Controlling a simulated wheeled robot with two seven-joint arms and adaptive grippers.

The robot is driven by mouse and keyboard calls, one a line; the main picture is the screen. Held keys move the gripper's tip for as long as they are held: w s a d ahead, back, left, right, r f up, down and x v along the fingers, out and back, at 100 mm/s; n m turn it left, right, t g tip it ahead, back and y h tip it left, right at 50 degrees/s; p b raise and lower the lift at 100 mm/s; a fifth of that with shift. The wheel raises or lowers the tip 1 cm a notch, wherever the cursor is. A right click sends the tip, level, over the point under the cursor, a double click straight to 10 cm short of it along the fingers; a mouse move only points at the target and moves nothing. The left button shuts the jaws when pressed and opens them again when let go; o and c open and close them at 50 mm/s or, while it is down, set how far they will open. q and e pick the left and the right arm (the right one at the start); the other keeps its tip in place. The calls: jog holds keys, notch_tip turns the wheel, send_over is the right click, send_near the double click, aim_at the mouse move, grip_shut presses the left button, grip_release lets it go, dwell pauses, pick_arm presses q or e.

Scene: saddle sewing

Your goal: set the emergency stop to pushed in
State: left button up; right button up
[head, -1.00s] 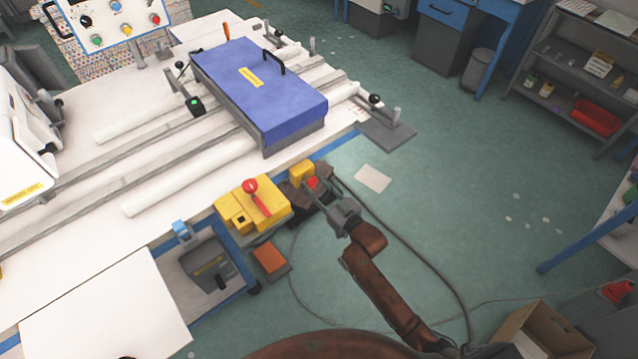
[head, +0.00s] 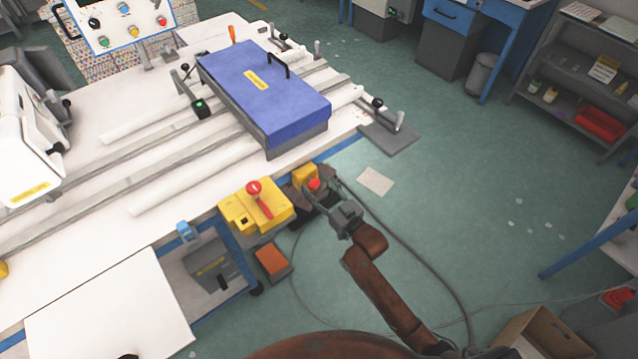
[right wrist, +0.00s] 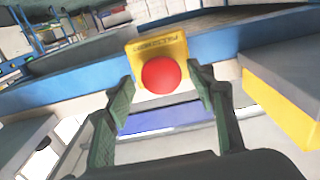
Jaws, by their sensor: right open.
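The emergency stop is a round red button (right wrist: 161,75) on a yellow box (right wrist: 158,48), seen close up in the right wrist view. In the head view the red button (head: 313,184) and its yellow box (head: 303,174) are at the table's front edge. My right gripper (right wrist: 166,95) is open and empty, its two fingers to either side of the button in the wrist picture. In the head view the right gripper (head: 321,192) is right at the button. Whether it touches the button, and how deep the button sits, I cannot tell. My left gripper is out of view.
A yellow box with a red rotary handle (head: 262,199) is mounted just left of the stop. A blue-topped block (head: 262,85) lies on rails behind it. An orange pedal (head: 271,259) is on the floor below. Open floor lies to the right.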

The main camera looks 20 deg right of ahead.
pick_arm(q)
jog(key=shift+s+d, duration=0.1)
pick_arm(e)
jog(key=v, duration=1.1)
jog(key=shift+s, duration=0.2)
jog(key=shift+r, duration=0.1)
